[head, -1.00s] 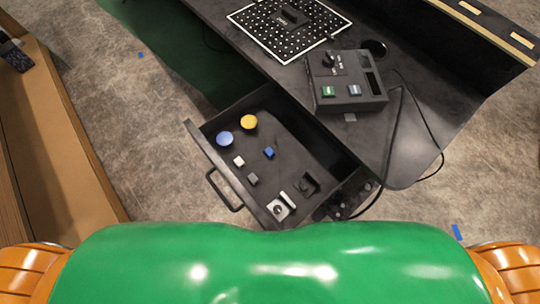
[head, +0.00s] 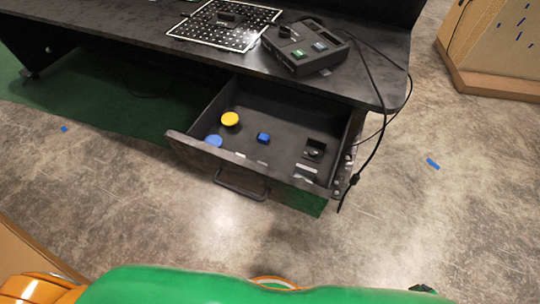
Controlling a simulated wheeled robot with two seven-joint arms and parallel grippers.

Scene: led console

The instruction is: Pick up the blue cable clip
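The blue cable clip (head: 263,138) is a small blue block lying on the floor of the open dark drawer (head: 280,112), near its middle. It stands apart from the other items in the drawer. Neither of my grippers shows in the head view.
The drawer also holds a yellow disc (head: 230,119), a blue disc (head: 214,141) and a dark block (head: 315,149). Small pale items are partly hidden by the drawer front. A console box (head: 305,47) and perforated board (head: 224,24) sit on the desk (head: 372,75). A cable hangs at right.

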